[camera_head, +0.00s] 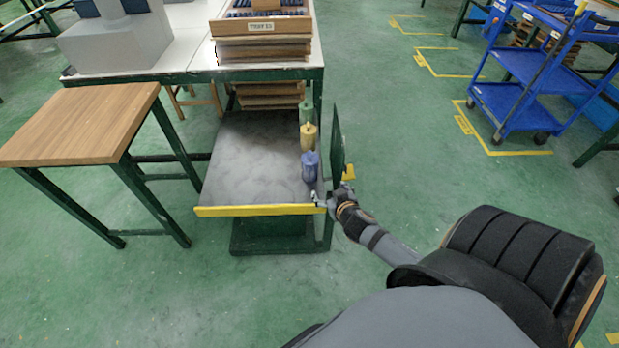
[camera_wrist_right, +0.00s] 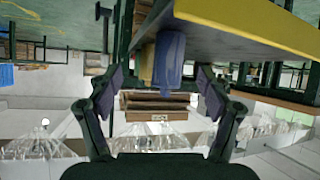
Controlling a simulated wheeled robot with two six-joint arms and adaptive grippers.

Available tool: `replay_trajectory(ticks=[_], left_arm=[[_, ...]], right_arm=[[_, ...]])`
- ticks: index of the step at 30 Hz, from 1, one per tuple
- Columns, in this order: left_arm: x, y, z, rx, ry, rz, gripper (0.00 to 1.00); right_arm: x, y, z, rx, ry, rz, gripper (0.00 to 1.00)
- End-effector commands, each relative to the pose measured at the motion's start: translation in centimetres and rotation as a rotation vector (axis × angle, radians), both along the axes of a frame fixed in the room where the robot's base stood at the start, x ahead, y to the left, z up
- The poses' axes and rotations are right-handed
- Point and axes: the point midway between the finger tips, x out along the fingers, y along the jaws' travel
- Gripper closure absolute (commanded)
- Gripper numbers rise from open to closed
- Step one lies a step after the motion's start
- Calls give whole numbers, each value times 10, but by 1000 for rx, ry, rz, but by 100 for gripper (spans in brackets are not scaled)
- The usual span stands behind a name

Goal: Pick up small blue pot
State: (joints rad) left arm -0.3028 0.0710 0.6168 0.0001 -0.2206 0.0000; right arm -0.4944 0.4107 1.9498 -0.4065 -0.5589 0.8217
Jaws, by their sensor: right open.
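The small blue pot (camera_head: 310,170) stands upright at the right front corner of a grey tray-like shelf (camera_head: 250,160) with a yellow front edge. In the right wrist view, which looks upside down, the blue pot (camera_wrist_right: 170,62) shows between and beyond my fingers. My right gripper (camera_head: 321,198) is at the shelf's front right corner, just in front of the blue pot. Its fingers (camera_wrist_right: 161,85) are spread, with nothing held. Whether they touch the pot cannot be told. My left gripper is in neither view.
A yellow pot (camera_head: 308,137) and a green pot (camera_head: 306,112) stand behind the blue one. A green upright panel (camera_head: 337,145) borders the shelf's right side. A wooden-topped table (camera_head: 80,122) stands left. A blue cart (camera_head: 530,75) stands far right. The green floor between is clear.

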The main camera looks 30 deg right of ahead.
Motion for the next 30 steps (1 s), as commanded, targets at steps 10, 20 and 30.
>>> replay_trajectory(ticks=[10, 20, 30], left_arm=[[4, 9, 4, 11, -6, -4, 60], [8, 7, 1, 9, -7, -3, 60], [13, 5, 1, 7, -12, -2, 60]], right_arm=[[21, 0, 20, 57, -145, 91, 21], [65, -7, 1, 57, -146, 88, 21], [92, -11, -9, 59, -146, 87, 21]])
